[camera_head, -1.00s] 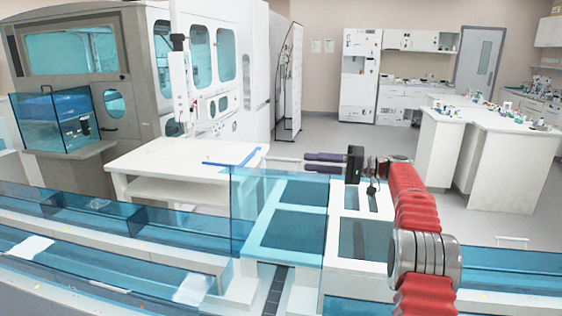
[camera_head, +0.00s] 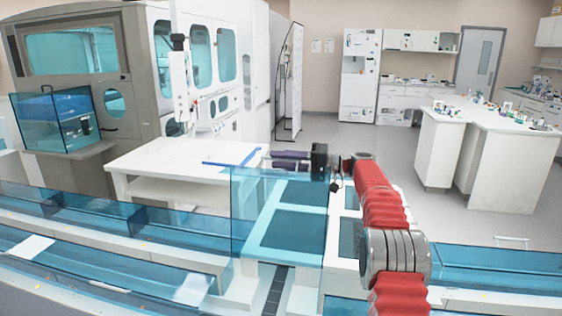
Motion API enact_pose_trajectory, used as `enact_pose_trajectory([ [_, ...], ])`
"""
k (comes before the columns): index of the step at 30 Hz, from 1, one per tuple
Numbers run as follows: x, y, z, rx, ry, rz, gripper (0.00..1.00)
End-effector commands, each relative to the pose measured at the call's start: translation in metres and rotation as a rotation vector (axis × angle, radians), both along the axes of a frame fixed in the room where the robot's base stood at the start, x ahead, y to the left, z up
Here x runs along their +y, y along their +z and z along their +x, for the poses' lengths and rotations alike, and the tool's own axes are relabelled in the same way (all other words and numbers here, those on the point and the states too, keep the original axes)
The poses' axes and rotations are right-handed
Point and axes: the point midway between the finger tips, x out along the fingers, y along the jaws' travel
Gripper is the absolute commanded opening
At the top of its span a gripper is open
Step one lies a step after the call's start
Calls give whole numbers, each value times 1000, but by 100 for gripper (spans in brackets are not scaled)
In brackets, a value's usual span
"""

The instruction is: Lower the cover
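The tube track's cover (camera_head: 250,215) is a clear blue panel that stands upright above the track, left of my arm. My gripper (camera_head: 272,159) is at the panel's top edge, with its dark purple fingers pointing left. A narrow light gap shows between the two fingers, and I see nothing held between them. Whether the fingers touch the cover cannot be told from this view.
The blue-lidded track (camera_head: 110,262) runs across the front. A white table (camera_head: 150,158) stands behind it, beside a large grey machine (camera_head: 80,90). A white lab bench (camera_head: 510,160) is at the right, with open floor before it.

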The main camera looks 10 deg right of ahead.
Motion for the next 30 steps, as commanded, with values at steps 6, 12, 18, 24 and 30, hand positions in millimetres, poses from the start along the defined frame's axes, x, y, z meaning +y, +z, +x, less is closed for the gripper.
enact_pose_trajectory([
  [6, 0, 0, 0, 0, 0, 0, 19],
  [12, 0, 0, 0, 0, 0, 0, 5],
  [18, 0, -1, 0, 1, 0, 0, 0],
  [24, 0, -1, 0, 2, 0, 0, 0],
  [30, 0, -2, 0, 2, 1, 0, 0],
])
